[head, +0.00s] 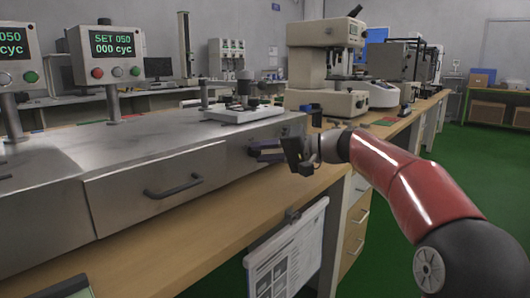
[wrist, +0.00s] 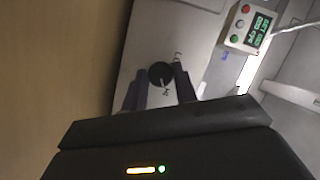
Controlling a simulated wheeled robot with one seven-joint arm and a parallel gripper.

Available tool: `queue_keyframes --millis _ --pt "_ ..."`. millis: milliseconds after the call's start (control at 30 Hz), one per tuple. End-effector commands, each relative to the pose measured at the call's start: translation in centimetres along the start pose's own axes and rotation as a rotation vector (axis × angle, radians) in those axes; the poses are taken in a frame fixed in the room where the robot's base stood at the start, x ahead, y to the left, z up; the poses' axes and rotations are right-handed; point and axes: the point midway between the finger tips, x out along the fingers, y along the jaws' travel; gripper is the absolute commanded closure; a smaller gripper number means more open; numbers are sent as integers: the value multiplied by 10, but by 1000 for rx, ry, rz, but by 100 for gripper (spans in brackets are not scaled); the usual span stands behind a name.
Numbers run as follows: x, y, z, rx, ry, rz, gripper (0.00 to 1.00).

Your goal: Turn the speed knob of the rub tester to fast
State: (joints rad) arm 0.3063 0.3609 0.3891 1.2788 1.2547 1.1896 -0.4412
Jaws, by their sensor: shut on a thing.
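The rub tester (head: 75,165) is a long grey metal box on the wooden bench, with a drawer front and handle. Its speed knob (wrist: 160,73) is round and black with a white pointer line, on the grey panel in the wrist view. Small marks sit beside it, too small to read. The pointer points toward the lower mark. My gripper (wrist: 160,88) has its two dark fingers on either side of the knob, shut on it. In the head view my gripper (head: 267,152) is at the right end of the tester's front, where the knob is hard to make out.
Two display boxes on posts stand on the tester; one (head: 108,52) reads "SET 050 000 cyc". A clipboard sheet (head: 288,258) hangs from the bench edge below my gripper. Other instruments (head: 325,70) stand behind. Green floor (head: 480,190) is open at the right.

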Motion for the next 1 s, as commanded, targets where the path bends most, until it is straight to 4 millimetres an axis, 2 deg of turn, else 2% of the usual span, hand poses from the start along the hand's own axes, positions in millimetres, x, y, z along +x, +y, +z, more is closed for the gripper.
queue_keyframes --millis 667,700,833,1000 --pt "0 2 0 57 0 -21 94" --pt "0 2 0 56 0 -21 66" --pt "0 1 0 56 0 -21 50" --pt "0 1 0 55 0 -22 50"
